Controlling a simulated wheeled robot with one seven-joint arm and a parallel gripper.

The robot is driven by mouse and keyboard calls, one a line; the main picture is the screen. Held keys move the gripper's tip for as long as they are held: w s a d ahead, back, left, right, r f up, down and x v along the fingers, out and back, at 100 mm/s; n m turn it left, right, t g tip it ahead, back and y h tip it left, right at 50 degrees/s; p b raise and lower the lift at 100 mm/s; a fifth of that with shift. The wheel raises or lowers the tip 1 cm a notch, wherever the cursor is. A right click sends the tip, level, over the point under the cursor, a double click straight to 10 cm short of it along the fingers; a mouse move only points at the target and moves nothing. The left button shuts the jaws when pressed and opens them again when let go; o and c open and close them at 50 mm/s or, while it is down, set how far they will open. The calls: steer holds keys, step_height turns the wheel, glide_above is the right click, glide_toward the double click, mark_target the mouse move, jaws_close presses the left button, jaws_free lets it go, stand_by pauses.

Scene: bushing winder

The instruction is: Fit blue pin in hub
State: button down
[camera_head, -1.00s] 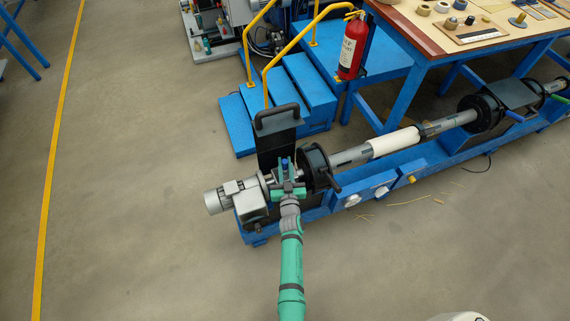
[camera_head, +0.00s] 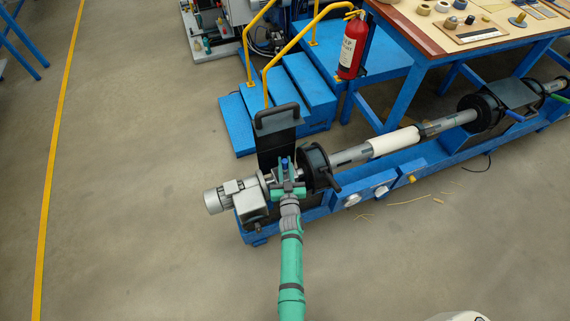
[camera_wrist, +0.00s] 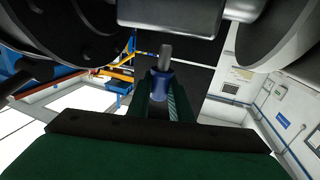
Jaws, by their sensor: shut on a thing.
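My gripper (camera_head: 288,179) is at the left end of the winder, beside the black hub (camera_head: 314,166) on the shaft. It is shut on the blue pin (camera_head: 284,163), whose blue end stands up above the fingers. In the wrist view the blue pin (camera_wrist: 161,86) sits between the green fingers, with a grey metal tip pointing away. A grey block (camera_wrist: 190,10) and dark round discs on both sides lie close around the top of that view. I cannot tell which hole the pin faces, and no hole is visible.
A grey motor (camera_head: 232,195) is just left of my gripper. A black guard with a handle (camera_head: 277,125) stands behind it. The winder's shaft with a white sleeve (camera_head: 394,142) runs right. Blue steps (camera_head: 300,85) and a workbench (camera_head: 465,25) stand behind.

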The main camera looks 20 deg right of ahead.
mark_target(285, 170)
steer(key=shift+f, duration=2.3)
steer(key=c, duration=1.5)
jaws_free()
steer(key=v, duration=1)
steer(key=shift+s+a, duration=0.15)
steer(key=shift+s, duration=0.2)
